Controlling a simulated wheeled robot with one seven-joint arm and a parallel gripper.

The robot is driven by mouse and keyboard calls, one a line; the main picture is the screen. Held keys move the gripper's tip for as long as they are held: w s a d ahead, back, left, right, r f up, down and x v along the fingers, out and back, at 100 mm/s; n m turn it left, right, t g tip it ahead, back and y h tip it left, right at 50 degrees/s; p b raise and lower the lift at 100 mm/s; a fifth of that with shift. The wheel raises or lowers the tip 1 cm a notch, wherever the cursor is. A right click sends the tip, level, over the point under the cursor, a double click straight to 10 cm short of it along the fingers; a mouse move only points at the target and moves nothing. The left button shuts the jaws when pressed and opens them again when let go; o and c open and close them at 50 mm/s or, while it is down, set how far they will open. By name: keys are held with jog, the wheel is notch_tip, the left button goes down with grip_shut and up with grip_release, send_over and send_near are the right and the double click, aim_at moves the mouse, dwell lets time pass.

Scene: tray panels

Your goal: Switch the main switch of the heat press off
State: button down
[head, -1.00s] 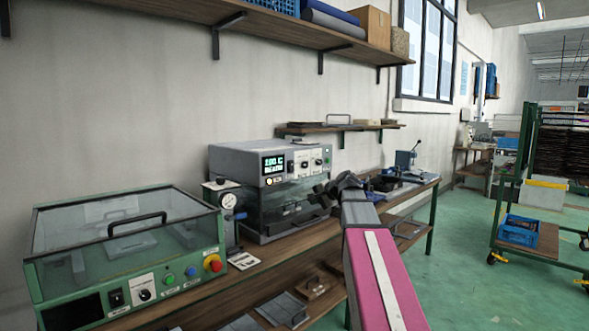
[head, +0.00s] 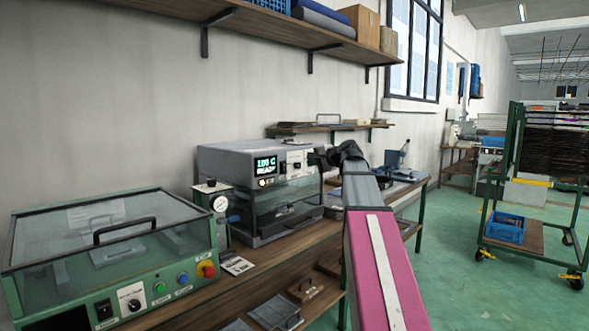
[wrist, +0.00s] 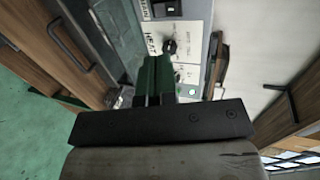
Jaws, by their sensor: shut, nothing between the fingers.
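The heat press (head: 233,160) is the grey machine with a clear front on the bench. Its lit display (head: 265,165) seems to read a temperature and READY. In the wrist view its panel holds a black rocker switch (wrist: 166,9) with a label that seems to say MAIN, cut by the top edge. Its position cannot be read. In the head view the gripper (head: 322,157) is at the press's right front.
A green machine (head: 110,245) with a glass lid, its own switches and a red button stands at front left. A gauge (head: 219,204) stands between the machines. A shelf (head: 330,129) hangs behind the press. Open floor lies right, with a green cart (head: 507,190).

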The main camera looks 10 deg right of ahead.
aim_at(284, 170)
jog(key=x, duration=1.2)
jog(key=shift+w, duration=0.15)
jog(key=shift+x, duration=0.8)
jog(key=shift+w+a+f, duration=0.1)
jog(key=shift+a+f, duration=0.1)
jog(key=shift+w+r, duration=0.1)
